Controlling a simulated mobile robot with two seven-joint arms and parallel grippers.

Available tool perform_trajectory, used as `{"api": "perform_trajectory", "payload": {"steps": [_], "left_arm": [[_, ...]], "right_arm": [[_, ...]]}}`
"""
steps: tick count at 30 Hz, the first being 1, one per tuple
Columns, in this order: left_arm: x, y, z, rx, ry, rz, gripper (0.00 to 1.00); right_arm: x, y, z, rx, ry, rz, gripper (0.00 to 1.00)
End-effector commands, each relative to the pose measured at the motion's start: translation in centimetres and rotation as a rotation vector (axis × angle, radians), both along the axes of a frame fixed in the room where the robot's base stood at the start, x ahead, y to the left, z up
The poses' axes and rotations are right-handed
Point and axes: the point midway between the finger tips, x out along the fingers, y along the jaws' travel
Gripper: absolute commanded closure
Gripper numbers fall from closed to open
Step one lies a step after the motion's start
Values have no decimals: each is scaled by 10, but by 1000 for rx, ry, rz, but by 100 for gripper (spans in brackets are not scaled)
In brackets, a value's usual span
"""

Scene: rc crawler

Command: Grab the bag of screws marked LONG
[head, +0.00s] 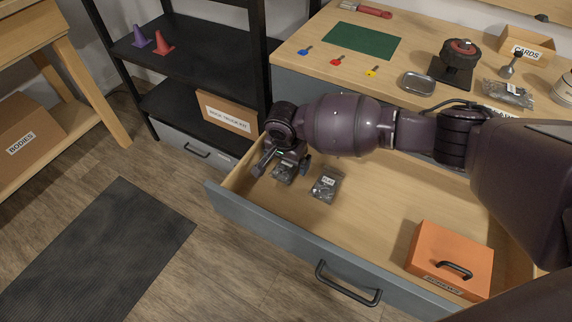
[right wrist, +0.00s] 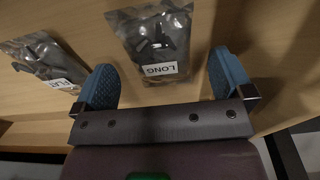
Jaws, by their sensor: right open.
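The bag of screws marked LONG (right wrist: 150,40) is a clear bag of dark screws with a white label. It lies flat on the drawer floor. In the head view the bag under my gripper (head: 283,173) is partly covered and its label is not readable. My right gripper (head: 279,160) is inside the open drawer, pointing down over that bag. In the right wrist view the open blue fingers of my right gripper (right wrist: 164,82) stand on either side of the label end, with nothing between them touching. My left gripper is out of view.
A second screw bag (head: 326,185) lies to the right in the drawer (head: 370,225); in the right wrist view it (right wrist: 45,60) is close to the left finger. An orange case (head: 450,258) sits at the drawer's right. The drawer's left wall is close to my gripper.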

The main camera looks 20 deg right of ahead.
Motion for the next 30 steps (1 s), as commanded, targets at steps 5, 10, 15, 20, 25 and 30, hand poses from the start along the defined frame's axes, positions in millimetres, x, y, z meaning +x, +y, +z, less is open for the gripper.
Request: {"api": "perform_trajectory", "payload": {"steps": [5,10,15,20,25,30], "left_arm": [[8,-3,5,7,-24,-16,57],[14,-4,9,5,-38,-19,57],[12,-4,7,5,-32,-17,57],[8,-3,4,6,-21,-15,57],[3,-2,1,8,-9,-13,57],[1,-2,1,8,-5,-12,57]], "right_arm": [[1,-1,-10,1,-1,0,2],[2,-1,-7,1,-4,-1,5],[2,-1,-8,1,-2,-1,31],[1,-1,-8,1,-2,-1,55],[1,-1,-8,1,-2,-1,59],[1,-1,-8,1,-2,-1,61]]}}
